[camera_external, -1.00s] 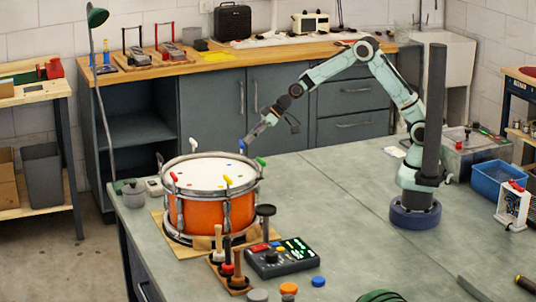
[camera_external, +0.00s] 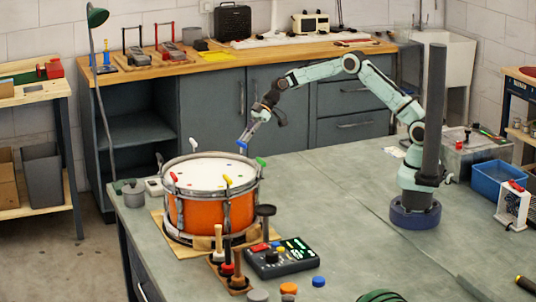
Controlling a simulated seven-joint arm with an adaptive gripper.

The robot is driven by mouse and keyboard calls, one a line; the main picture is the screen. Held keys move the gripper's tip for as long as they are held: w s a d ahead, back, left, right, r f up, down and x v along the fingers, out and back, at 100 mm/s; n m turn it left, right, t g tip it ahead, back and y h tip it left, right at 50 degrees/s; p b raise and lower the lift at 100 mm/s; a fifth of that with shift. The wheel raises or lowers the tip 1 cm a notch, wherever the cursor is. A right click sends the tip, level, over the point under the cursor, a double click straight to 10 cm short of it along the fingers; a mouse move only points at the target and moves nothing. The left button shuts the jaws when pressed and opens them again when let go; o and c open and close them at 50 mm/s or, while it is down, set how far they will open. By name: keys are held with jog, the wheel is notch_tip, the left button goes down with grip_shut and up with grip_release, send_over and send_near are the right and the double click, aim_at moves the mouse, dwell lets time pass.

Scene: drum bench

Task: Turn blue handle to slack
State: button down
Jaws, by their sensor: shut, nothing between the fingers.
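The orange drum (camera_external: 189,216) with a white head (camera_external: 200,172) stands on a board at the table's left. Its blue handle (camera_external: 242,145) is at the rim's far right side, small and partly hidden by my gripper. My gripper (camera_external: 245,139) is shut and points steeply down at the blue handle, its tip right by it. I cannot tell whether they touch. Nothing shows between the fingers. The handle's exact angle is too small to read.
Other rim handles are near: green (camera_external: 261,162), yellow (camera_external: 227,180), red (camera_external: 173,177) and white (camera_external: 193,143). A control box (camera_external: 282,257) and a rack of upright tools (camera_external: 230,276) stand in front of the drum. The table middle (camera_external: 330,200) is clear.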

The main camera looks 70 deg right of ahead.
jog(key=shift+w+n+g, duration=0.2)
jog(key=shift+n+g, duration=0.2)
jog(key=shift+w+a, duration=0.3)
jog(key=shift+w, duration=0.4)
dwell(1.3)
jog(key=shift+w+a, duration=0.15)
jog(key=shift+w, duration=0.05)
jog(key=shift+w+a, duration=0.5)
jog(key=shift+a, duration=0.2)
dwell(4.0)
